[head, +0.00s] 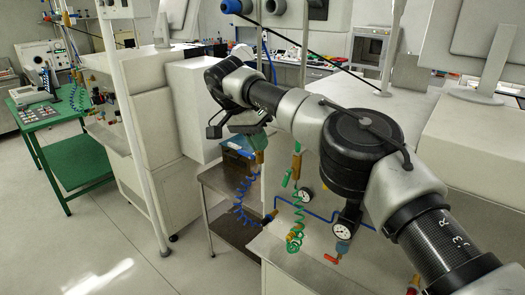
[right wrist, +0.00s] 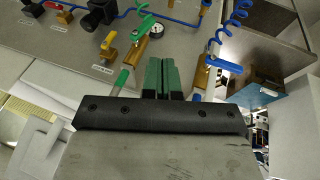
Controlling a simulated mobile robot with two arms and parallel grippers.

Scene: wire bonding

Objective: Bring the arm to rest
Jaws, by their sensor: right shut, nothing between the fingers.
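My right arm reaches in from the right side of the head view, stretched out over the bench. Its gripper (head: 230,130) hangs in front of a white box-shaped cabinet, above a small dark cart. In the right wrist view the two green-tipped fingers of this gripper (right wrist: 161,76) lie side by side, shut, with nothing held between them. They point toward a panel with valves and hoses. My left arm and gripper are in neither view.
A blue coiled hose (head: 240,197) and a green coiled hose (head: 296,235) hang near the bench front, beside pressure gauges (head: 346,231). The dark cart (head: 235,231) stands below. A green table (head: 73,165) is at the left. Open floor (head: 105,255) lies front left.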

